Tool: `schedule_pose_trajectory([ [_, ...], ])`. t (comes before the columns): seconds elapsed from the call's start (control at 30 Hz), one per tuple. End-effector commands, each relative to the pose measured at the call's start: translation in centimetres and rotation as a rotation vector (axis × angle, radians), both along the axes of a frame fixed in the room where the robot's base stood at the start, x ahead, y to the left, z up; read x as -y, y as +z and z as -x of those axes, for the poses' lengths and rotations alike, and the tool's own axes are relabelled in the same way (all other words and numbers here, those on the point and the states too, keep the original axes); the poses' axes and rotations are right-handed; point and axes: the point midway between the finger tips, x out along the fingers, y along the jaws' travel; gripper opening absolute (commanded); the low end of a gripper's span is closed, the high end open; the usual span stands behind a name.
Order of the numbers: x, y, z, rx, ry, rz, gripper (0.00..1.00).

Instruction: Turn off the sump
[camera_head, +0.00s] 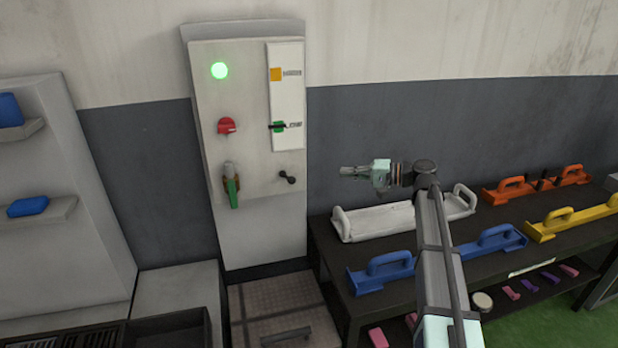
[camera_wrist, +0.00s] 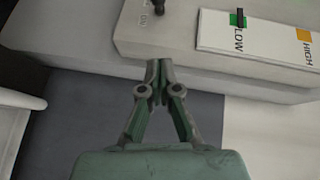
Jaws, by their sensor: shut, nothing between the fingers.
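A pale control panel (camera_head: 255,150) stands against the wall in the head view. It carries a lit green lamp (camera_head: 219,70), a red knob (camera_head: 227,126), a valve with a green handle (camera_head: 232,192) and a small black switch (camera_head: 288,178). A white gauge strip (camera_head: 285,100) has an orange HIGH mark (camera_wrist: 303,35) and a green LOW mark (camera_wrist: 234,19), with a black pointer at LOW. The black switch (camera_wrist: 158,6) shows at the wrist view's top edge beside small lettering. My gripper (camera_head: 345,171) is shut and empty, right of the panel and apart from it; its fingertips (camera_wrist: 159,68) also show in the wrist view.
A dark bench (camera_head: 335,262) at the right holds a white handled tray (camera_head: 395,221), blue (camera_head: 385,272), yellow (camera_head: 570,217) and orange (camera_head: 520,190) handled pieces. A floor hatch (camera_head: 275,310) lies below the panel. Blue objects sit on shelves at the left.

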Motion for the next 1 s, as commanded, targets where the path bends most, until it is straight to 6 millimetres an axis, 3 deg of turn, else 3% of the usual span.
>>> schedule_pose_trajectory([
  [0.2, -0.2, -0.1, -0.1, -0.001, 0.000, 0.001, 0.00],
  [0.37, -1.5, -0.2, -0.4, -0.002, 0.001, 0.002, 0.00],
  [0.83, -9.8, -1.2, -2.4, -0.002, 0.003, 0.002, 0.00],
  [1.0, -11.7, -1.7, -0.9, -0.003, 0.001, 0.002, 0.00],
])
